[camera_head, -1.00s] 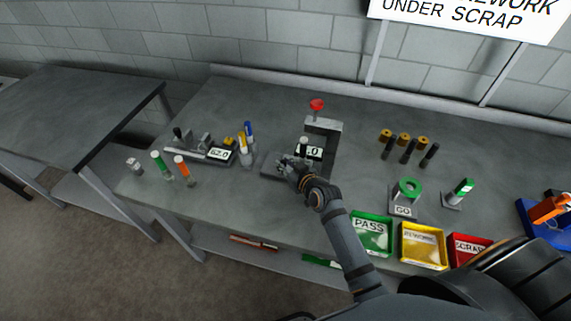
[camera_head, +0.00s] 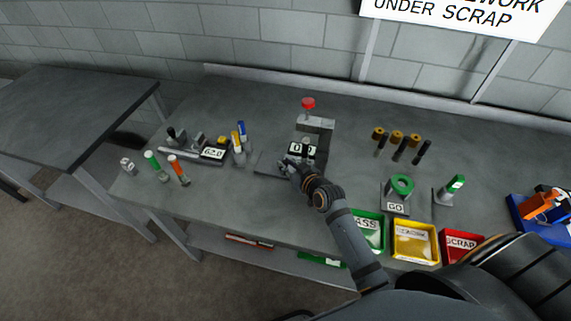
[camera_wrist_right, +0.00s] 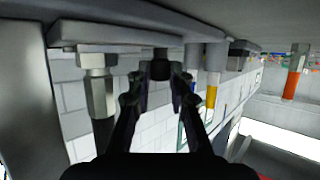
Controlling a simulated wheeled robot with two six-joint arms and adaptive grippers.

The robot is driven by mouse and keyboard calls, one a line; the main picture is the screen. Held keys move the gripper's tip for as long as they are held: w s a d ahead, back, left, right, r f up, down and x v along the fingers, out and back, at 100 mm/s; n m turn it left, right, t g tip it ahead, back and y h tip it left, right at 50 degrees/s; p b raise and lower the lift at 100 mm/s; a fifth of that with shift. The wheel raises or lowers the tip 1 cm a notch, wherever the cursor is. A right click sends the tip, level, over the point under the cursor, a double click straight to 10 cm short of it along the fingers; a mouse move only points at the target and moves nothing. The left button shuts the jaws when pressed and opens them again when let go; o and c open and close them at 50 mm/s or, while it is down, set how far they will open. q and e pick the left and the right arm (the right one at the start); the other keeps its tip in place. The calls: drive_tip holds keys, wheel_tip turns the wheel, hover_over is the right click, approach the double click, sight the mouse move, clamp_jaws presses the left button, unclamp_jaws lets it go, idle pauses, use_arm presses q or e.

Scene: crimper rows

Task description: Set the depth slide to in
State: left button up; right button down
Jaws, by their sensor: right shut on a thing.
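The crimping press (camera_head: 317,126) with a red knob (camera_head: 308,103) on top stands near the middle of the bench. A small white display (camera_head: 296,148) sits on its front, partly covered by a pale upright post (camera_head: 311,142). My right gripper (camera_head: 290,164) is low at the press's front left, over its base plate (camera_head: 268,162). In the right wrist view the right gripper (camera_wrist_right: 159,88) is shut on a small dark knob (camera_wrist_right: 160,69), which I take to be the depth slide's. The slide's marks are not readable. My left gripper is not in view.
A gauge (camera_head: 214,154) reading 62.0 and several markers stand left. Bare bench (camera_head: 240,105) lies behind the gauge.

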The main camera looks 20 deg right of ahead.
drive_tip(key=c, duration=1.5)
unclamp_jaws()
drive_tip(key=shift+d, duration=0.1)
drive_tip(key=shift+s+d, duration=0.15)
drive_tip(key=shift+d, duration=0.05)
drive_tip(key=shift+a, duration=0.1)
drive_tip(key=v, duration=1.2)
